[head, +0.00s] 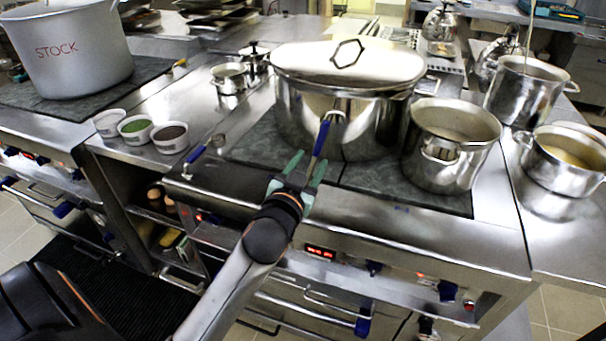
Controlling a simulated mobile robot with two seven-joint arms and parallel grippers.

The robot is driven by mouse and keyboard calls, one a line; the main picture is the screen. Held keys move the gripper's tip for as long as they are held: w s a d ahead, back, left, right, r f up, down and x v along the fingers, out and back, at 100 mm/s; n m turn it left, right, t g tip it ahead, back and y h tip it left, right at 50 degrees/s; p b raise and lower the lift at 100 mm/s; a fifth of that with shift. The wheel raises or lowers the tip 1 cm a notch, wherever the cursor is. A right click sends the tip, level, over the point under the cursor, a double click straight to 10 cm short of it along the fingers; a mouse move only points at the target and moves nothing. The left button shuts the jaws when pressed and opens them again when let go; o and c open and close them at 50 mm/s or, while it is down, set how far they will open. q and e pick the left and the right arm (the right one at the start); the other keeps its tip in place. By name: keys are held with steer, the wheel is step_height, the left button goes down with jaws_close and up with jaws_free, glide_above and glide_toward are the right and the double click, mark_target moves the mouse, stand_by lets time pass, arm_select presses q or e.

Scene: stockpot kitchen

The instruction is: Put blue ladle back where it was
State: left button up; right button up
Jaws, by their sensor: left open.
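A blue-handled utensil (322,134), which looks like a ladle, stands tilted in front of the large lidded pot (292,108). Its lower end runs down between the green fingers of my left gripper (308,164). That gripper is open around or just in front of it; I cannot tell if a finger touches it. The utensil's bowl cannot be made out. A second blue-handled utensil (196,154) lies on the steel counter to the left, its small round end toward the back. My right gripper does not show.
Several small bowls (135,129) stand on the counter at left, near the STOCK pot (72,52). An open pot (450,140) stands right of the lidded pot. More pots (566,160) stand farther right. The counter's front strip (430,237) is clear.

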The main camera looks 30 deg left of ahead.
arm_select(q)
steer(key=s+d+f+g+h, duration=0.2)
steer(key=s+d+f, duration=0.2)
steer(key=s+f, duration=0.3)
steer(key=s+d+f+m+g+h, duration=0.1)
steer(key=s+f, duration=0.6)
steer(key=f, duration=0.7)
steer(key=s+d+f+m+g+h, duration=0.1)
steer(key=s+d+f+g+h, duration=0.2)
steer(key=s+d+f, duration=0.4)
step_height(320, 180, down, 4)
steer(key=shift+s+d+f+g+h, duration=0.1)
steer(key=shift+s+d+g+h, duration=0.25)
steer(key=shift+s+g, duration=0.3)
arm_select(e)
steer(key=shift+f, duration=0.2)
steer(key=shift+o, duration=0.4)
